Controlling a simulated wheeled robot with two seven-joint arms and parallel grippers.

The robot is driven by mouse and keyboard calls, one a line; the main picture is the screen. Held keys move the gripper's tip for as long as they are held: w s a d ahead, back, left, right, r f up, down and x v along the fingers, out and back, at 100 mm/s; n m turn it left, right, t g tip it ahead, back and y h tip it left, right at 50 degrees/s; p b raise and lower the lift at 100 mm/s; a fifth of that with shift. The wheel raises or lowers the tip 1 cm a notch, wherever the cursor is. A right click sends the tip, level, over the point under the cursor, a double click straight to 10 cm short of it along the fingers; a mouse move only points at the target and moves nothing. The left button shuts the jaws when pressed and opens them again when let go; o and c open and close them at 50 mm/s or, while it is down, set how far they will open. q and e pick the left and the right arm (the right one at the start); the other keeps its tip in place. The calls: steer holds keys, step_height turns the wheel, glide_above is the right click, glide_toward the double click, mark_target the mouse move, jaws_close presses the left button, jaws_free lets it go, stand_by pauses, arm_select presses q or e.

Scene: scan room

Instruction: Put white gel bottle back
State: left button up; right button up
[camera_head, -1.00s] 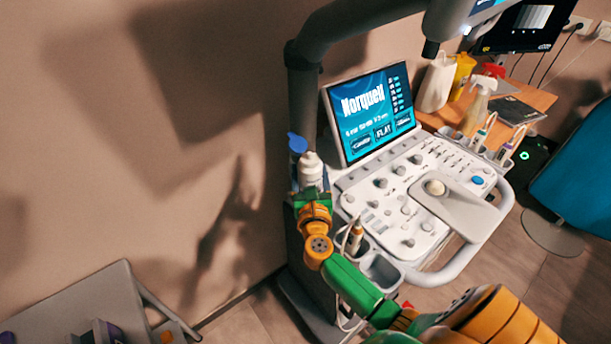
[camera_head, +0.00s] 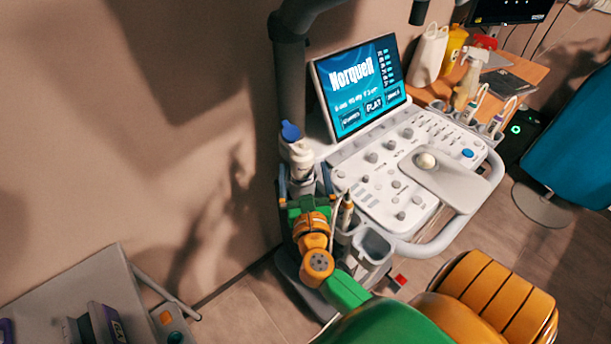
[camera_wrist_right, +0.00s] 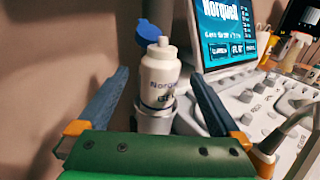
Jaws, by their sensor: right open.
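The white gel bottle (camera_head: 301,160) with its blue flip cap open stands upright at the left side of the ultrasound machine. In the right wrist view the bottle (camera_wrist_right: 160,78) sits with its lower part in a round holder (camera_wrist_right: 154,121). My right gripper (camera_head: 304,183) is open just in front of the bottle. In the wrist view its two blue-grey fingers (camera_wrist_right: 160,92) are spread wide, one on each side of the bottle, with gaps between them and it. My left gripper is out of view.
The ultrasound console (camera_head: 410,185) and its lit screen (camera_head: 358,88) lie right of the bottle. The wall (camera_head: 180,130) is close on the left. A grey cart (camera_head: 70,290) stands at lower left. A probe (camera_head: 347,212) hangs near my right gripper.

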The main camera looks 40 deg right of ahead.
steer(key=s+a+f+n+g+y, duration=0.1)
steer(key=s+a+f+n+y, duration=0.25)
steer(key=f+n, duration=0.5)
steer(key=s+a+f+n+g+y, duration=0.1)
steer(key=s+a+f+n+y, duration=0.2)
steer(key=f+n, duration=0.6)
steer(key=s+a+f+n+g+y, duration=0.1)
steer(key=a+f+n+y, duration=0.2)
steer(key=a+f+n, duration=0.55)
steer(key=s+d+f+n+g, duration=0.4)
steer(key=s+f+n, duration=0.4)
steer(key=s, duration=0.5)
steer(key=s+d+f+n+g, duration=0.4)
steer(key=s+f+n+g, duration=0.3)
steer(key=s+n, duration=0.3)
steer(key=s, duration=0.3)
steer(key=shift+f+n+g+b, duration=0.3)
steer(key=shift+f+b, duration=0.05)
steer(key=shift+h, duration=0.25)
